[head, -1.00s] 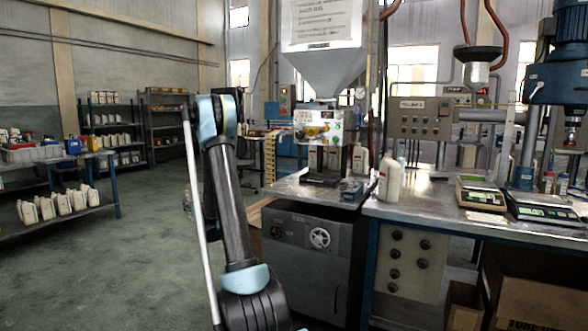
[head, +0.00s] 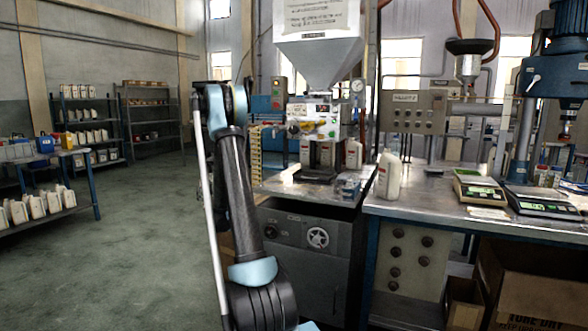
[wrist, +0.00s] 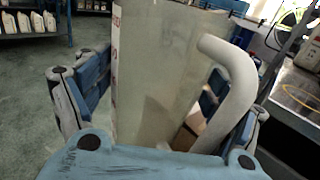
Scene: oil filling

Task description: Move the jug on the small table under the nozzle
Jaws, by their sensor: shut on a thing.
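In the wrist view, a pale jug (wrist: 160,60) with a thick looped handle (wrist: 235,80) on its right fills the middle. My gripper (wrist: 158,105) is shut on it, with one blue-and-grey finger on each side. Red print shows along its left edge; its base and top are out of view. In the head view my arm shows, but I cannot make out the gripper or held jug. The filling machine (head: 318,125), under a grey hopper (head: 318,55), stands on the small metal-topped table (head: 275,185). Its nozzle is too small to make out.
Several white jugs (head: 353,153) stand at the machine. Another white jug (head: 389,175) stands at the left end of the bench (head: 425,190), near a small blue box (head: 347,185). Scales (head: 540,205) are farther right. Shelves with jugs line the left; the floor (head: 130,240) between is clear.

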